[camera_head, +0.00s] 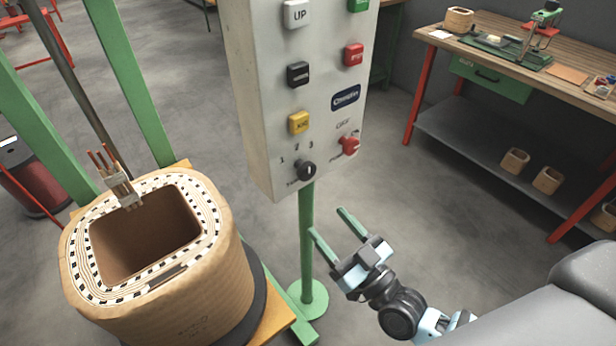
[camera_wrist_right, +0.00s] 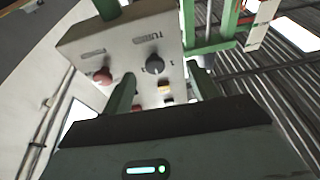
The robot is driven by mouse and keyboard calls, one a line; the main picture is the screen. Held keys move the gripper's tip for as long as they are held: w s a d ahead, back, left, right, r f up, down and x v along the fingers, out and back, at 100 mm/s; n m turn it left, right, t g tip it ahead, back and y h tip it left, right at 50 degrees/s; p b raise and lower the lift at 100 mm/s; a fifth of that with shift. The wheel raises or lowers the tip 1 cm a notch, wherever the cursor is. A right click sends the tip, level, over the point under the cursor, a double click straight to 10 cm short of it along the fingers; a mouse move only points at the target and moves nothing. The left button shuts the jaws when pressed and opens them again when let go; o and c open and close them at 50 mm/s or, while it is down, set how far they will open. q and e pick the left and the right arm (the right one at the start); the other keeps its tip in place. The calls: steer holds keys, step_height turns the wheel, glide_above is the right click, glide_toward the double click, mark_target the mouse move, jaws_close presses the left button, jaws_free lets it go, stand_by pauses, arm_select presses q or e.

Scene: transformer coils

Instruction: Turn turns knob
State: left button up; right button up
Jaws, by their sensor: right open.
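The turns knob (camera_head: 306,171) is a small black rotary knob at the lower left of the grey control box (camera_head: 262,100), under the marks 1, 2, 3. It also shows in the right wrist view (camera_wrist_right: 155,64), ahead of the fingers and apart from them. My right gripper (camera_head: 328,222) is below and a little right of the knob in the head view. Its two green fingers are spread and nothing is between them. My left gripper is not in view.
A red knob (camera_head: 350,145) sits right of the turns knob, and a yellow button (camera_head: 299,123) above it. A green post (camera_head: 307,240) carries the box. A large wound coil (camera_head: 215,275) stands at left. A workbench (camera_head: 570,70) is at right.

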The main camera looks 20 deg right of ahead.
mark_target(309, 174)
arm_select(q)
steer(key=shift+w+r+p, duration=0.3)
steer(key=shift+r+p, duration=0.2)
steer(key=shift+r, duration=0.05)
arm_select(e)
steer(key=shift+t, duration=0.6)
steer(key=shift+w+a+r, duration=0.25)
steer(key=shift+w+r, duration=0.8)
steer(key=shift+w, duration=0.45)
steer(key=shift+w+a+r, duration=0.25)
steer(key=shift+w+r, duration=0.8)
steer(key=shift+w, duration=0.45)
steer(key=shift+w+a+r, duration=0.25)
steer(key=shift+w+r, duration=0.8)
steer(key=shift+w, duration=0.45)
steer(key=shift+c, duration=0.2)
steer(key=c, duration=0.9)
steer(key=shift+c, duration=0.2)
